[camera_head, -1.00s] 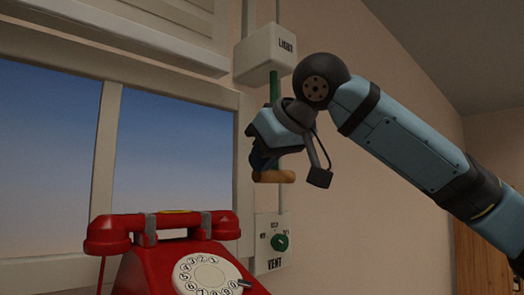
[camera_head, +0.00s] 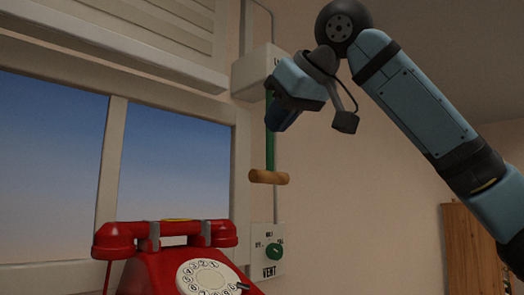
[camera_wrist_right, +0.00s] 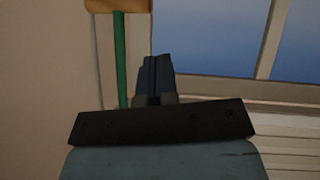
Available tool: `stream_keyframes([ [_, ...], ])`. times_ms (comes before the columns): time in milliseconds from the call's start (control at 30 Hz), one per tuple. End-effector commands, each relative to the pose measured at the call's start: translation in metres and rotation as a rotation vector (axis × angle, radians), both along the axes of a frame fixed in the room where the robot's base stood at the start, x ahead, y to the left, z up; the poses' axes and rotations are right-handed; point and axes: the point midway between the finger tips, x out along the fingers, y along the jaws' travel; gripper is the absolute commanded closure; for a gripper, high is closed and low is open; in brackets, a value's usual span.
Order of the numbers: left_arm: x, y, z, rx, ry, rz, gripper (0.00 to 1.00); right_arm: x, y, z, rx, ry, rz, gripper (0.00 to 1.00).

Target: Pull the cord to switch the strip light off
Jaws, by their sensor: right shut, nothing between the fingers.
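The green pull cord (camera_head: 270,150) hangs from the white box marked LIGHT (camera_head: 258,68), which is partly covered by my right gripper. A wooden handle (camera_head: 268,177) lies crosswise at the cord's lower end. My right gripper (camera_head: 279,126) is shut and empty, up beside the cord and above the handle. In the right wrist view its fingers (camera_wrist_right: 158,75) are together, with the cord (camera_wrist_right: 121,60) and handle (camera_wrist_right: 117,5) to their left, apart from them in the picture. The strip light itself is out of view. My left gripper is not in view.
A red dial phone (camera_head: 180,265) stands at the lower left, before the window (camera_head: 175,165). A wooden cabinet (camera_head: 470,250) stands at the right. The wall between is clear.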

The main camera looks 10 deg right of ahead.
Motion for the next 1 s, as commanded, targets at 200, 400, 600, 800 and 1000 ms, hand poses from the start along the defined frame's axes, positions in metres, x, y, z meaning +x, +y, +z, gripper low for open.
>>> stream_keyframes([
  [200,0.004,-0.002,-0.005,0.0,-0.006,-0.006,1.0,-0.02,-0.009,0.014,0.0,-0.001,0.001,1.0],
  [400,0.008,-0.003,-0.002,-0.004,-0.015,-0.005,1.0,-0.023,-0.011,0.017,-0.001,0.0,0.001,1.0],
  [600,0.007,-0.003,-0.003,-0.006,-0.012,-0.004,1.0,-0.023,-0.011,0.017,-0.001,0.0,0.001,1.0],
  [800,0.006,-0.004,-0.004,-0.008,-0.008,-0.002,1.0,-0.023,-0.011,0.017,-0.001,0.0,0.001,1.0],
  [1000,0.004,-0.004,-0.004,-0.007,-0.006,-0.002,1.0,-0.023,-0.011,0.017,0.0,-0.001,0.001,1.0],
])
